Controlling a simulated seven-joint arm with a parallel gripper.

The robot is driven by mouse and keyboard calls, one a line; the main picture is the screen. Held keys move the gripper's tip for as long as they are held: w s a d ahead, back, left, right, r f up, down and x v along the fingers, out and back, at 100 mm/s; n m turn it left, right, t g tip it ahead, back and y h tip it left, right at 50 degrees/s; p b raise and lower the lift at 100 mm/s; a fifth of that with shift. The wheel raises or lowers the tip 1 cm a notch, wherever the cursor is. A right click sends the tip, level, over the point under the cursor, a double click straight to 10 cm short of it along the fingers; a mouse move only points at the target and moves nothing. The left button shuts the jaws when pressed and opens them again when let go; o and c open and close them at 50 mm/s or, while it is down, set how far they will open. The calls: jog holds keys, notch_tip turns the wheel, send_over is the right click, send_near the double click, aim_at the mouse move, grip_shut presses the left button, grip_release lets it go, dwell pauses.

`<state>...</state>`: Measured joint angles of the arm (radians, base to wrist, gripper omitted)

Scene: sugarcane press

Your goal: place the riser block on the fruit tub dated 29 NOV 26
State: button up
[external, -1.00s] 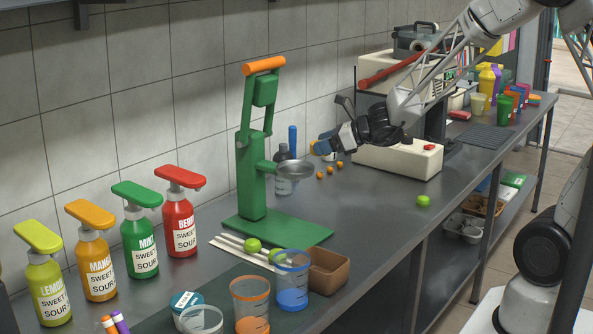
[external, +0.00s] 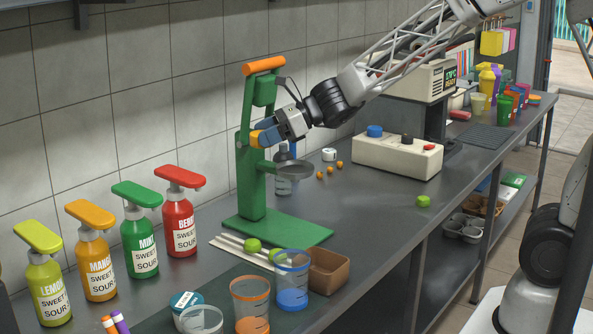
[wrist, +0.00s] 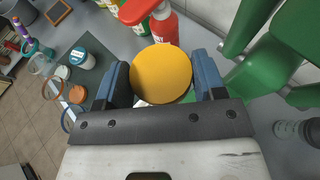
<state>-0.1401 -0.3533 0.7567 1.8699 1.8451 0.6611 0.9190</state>
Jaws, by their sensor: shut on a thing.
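My gripper (external: 262,137) is raised beside the green press, its blue fingers shut on a round orange-yellow block (external: 254,139), which I take for the riser block. In the wrist view the block (wrist: 161,74) shows as a flat disc between the two fingers. A small tub with a blue labelled lid (external: 186,301) stands at the front of the counter, behind the clear cups. It seems to show in the wrist view as a white-and-teal tub (wrist: 82,57). A small white tub (external: 329,154) stands farther back near the orange balls. No date is readable on either.
Several pump bottles (external: 181,220) line the wall at left. Clear cups (external: 250,305) and a brown box (external: 328,270) crowd the front.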

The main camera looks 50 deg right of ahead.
jog(key=s+a+f+n+g+y, duration=0.1)
jog(key=a+f+n+g, duration=0.1)
jog(key=a, duration=0.7)
jog(key=s+a+f+n+g+y, duration=0.1)
jog(key=a+f+n+g, duration=0.1)
jog(key=a, duration=0.7)
jog(key=n+g+y, duration=0.1)
jog(key=n+g, duration=0.3)
jog(key=g, duration=0.1)
send_over(190, 298)
notch_tip(190, 298, down, 6)
jog(key=shift+r, duration=0.1)
jog(key=shift+f, duration=3.15)
jog(key=shift+f, duration=0.15)
jog(key=shift+f, duration=1.75)
jog(key=shift+f, duration=0.1)
jog(key=o, duration=0.9)
jog(key=shift+o, duration=0.2)
